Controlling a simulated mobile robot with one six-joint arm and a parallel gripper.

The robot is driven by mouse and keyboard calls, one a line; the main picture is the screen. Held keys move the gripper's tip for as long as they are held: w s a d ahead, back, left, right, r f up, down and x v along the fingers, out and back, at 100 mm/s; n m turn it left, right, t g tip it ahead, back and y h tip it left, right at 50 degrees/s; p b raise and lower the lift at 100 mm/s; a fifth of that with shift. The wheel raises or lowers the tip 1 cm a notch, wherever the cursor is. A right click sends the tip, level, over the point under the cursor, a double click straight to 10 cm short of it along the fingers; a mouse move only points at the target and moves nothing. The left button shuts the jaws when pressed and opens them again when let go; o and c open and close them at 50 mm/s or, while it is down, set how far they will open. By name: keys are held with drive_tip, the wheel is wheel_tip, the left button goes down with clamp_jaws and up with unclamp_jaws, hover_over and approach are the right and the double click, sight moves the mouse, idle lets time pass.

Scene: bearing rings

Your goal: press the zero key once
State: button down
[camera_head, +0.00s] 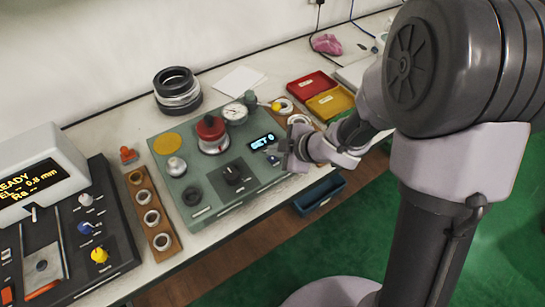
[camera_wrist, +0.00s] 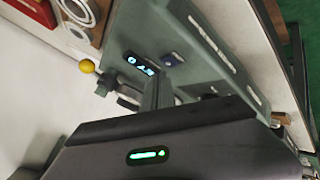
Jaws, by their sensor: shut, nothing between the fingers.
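The green gauge panel (camera_head: 215,205) stands on the bench, with a lit blue-digit display (camera_head: 263,141) near its right end. A small blue key (camera_head: 273,159) lies just below the display; I take it for the zero key, but its label is unreadable. In the wrist view the display (camera_wrist: 140,65) and the blue key (camera_wrist: 173,58) sit side by side beyond my fingers. My gripper (camera_head: 288,163) is shut and empty, close to the panel's right end beside the key. In the wrist view the shut fingers (camera_wrist: 157,82) point towards the panel; contact cannot be told.
A yellow ball knob (camera_wrist: 87,66) is near my fingers. Ring trays (camera_head: 155,215) flank the panel. A blue bin (camera_head: 319,194) hangs at the bench front.

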sight(275, 160)
drive_tip(key=shift+f+b, duration=0.3)
drive_tip(key=shift+f, duration=0.1)
drive_tip(key=shift+f, duration=0.35)
idle(0.4)
drive_tip(key=shift+r, duration=0.1)
drive_tip(key=shift+r+p, duration=0.55)
drive_tip(key=shift+r, duration=0.1)
wheel_tip(275, 160, up, 5)
drive_tip(key=p, duration=0.5)
drive_tip(key=shift+r, duration=0.1)
